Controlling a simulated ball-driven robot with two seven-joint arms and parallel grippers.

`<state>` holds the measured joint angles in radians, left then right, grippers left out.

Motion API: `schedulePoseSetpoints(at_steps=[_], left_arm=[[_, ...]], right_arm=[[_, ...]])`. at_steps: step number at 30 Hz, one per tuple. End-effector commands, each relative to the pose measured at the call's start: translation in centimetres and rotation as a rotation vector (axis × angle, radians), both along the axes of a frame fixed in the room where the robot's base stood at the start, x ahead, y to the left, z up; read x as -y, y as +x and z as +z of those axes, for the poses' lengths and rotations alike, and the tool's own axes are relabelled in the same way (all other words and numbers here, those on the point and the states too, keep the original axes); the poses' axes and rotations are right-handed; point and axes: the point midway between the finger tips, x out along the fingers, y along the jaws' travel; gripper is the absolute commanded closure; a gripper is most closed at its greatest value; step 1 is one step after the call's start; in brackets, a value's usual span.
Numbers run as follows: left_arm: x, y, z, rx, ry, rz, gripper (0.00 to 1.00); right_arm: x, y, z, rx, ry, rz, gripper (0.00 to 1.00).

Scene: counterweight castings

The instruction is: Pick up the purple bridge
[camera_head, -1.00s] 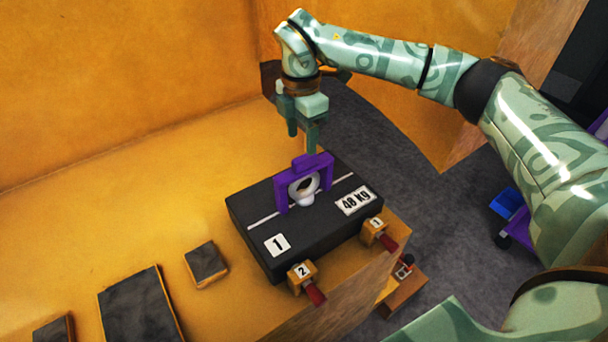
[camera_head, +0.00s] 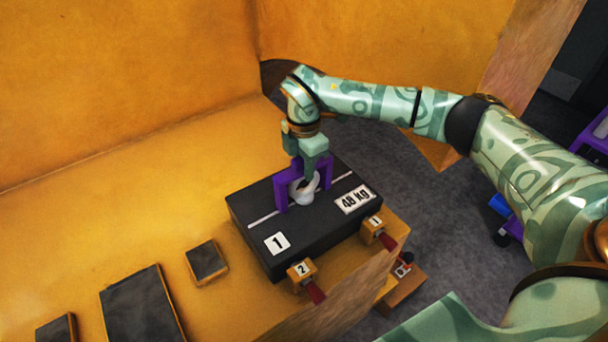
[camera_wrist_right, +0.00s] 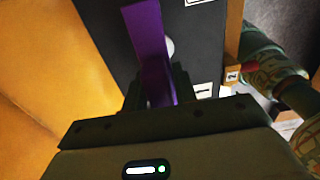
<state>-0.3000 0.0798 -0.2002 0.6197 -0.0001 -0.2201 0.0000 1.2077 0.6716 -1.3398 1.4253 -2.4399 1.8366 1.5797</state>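The purple bridge (camera_head: 281,189) stands upright on top of the black casting (camera_head: 262,255), which carries a "1" label and a "48 kg" label. A white lifting eye (camera_head: 303,192) sits under the bridge. My right gripper (camera_head: 300,158) is lowered over the top of the bridge, with fingers on both sides of its upper part; the near finger hides some of it. In the right wrist view the bridge (camera_wrist_right: 152,45) passes between the two fingers (camera_wrist_right: 159,88). The fingers look still apart; any contact is hard to see. My left gripper is not in view.
Two blocks with red handles, labelled 2 (camera_head: 302,275) and 1 (camera_head: 373,229), sit at the casting's front side. Several dark plates, including a small square one (camera_head: 206,262), lie at left on the yellow table (camera_head: 120,225). Yellow walls stand behind.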

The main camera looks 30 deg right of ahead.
Motion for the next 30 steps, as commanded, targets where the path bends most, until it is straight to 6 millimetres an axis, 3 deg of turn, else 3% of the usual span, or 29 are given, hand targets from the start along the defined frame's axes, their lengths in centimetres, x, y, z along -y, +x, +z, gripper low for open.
schedulePoseSetpoints(at_steps=[1, 3, 12, 24, 30], left_arm=[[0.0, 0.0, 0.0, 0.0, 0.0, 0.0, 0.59], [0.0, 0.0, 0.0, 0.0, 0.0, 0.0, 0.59], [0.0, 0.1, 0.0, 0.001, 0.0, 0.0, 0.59], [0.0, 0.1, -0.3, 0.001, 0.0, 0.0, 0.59], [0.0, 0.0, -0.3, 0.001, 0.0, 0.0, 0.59]], right_arm=[[0.0, 0.0, 0.0, 0.0, 0.0, 0.0, 0.86], [0.0, 0.0, 0.0, 0.0, 0.0, 0.0, 1.0], [0.0, 0.1, 0.5, 0.003, 0.0, 0.001, 1.0], [0.0, 0.1, 8.4, 0.005, 0.0, 0.001, 1.0], [0.0, 0.0, 10.0, 0.001, 0.0, 0.001, 1.0]])
